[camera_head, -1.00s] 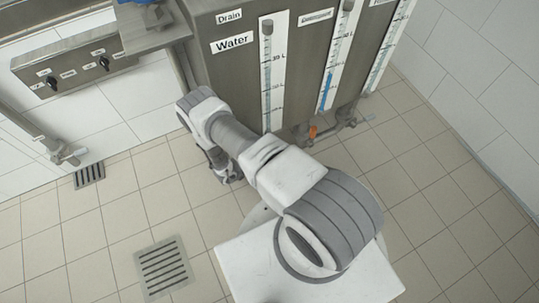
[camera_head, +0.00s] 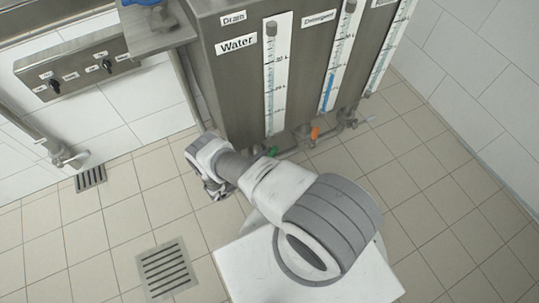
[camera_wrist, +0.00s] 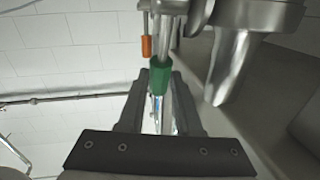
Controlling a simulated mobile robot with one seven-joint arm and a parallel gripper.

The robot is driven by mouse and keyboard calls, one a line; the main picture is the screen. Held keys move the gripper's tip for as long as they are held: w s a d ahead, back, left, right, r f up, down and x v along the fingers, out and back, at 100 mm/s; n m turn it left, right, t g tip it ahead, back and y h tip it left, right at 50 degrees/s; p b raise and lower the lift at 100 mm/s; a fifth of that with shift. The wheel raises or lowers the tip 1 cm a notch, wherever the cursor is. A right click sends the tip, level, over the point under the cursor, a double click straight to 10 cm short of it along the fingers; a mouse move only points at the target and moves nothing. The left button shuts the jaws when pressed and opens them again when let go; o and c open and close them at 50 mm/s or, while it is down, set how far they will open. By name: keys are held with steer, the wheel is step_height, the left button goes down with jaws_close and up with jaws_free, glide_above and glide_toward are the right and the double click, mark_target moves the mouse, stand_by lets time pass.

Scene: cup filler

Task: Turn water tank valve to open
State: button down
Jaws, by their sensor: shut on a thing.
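The water tank valve has a green handle (camera_wrist: 160,76) below the steel tank front. In the wrist view it lies between the fingertips of my gripper (camera_wrist: 161,82), which is shut on it. The green handle also shows in the head view (camera_head: 272,151), just past my arm, under the water gauge (camera_head: 277,80) and the "Water" label (camera_head: 236,45). My gripper itself is hidden behind my arm there. Whether the valve is open or closed I cannot tell.
An orange valve handle (camera_head: 315,133) is close to the right of the green one; it also shows in the wrist view (camera_wrist: 146,46). Steel pipework (camera_wrist: 232,60) is close beside my gripper. A floor drain (camera_head: 164,269) is at lower left. The tiled floor at right is clear.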

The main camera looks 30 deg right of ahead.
stand_by(0.5)
steer(key=c, duration=0.6)
jaws_free()
steer(key=shift+a, duration=0.3)
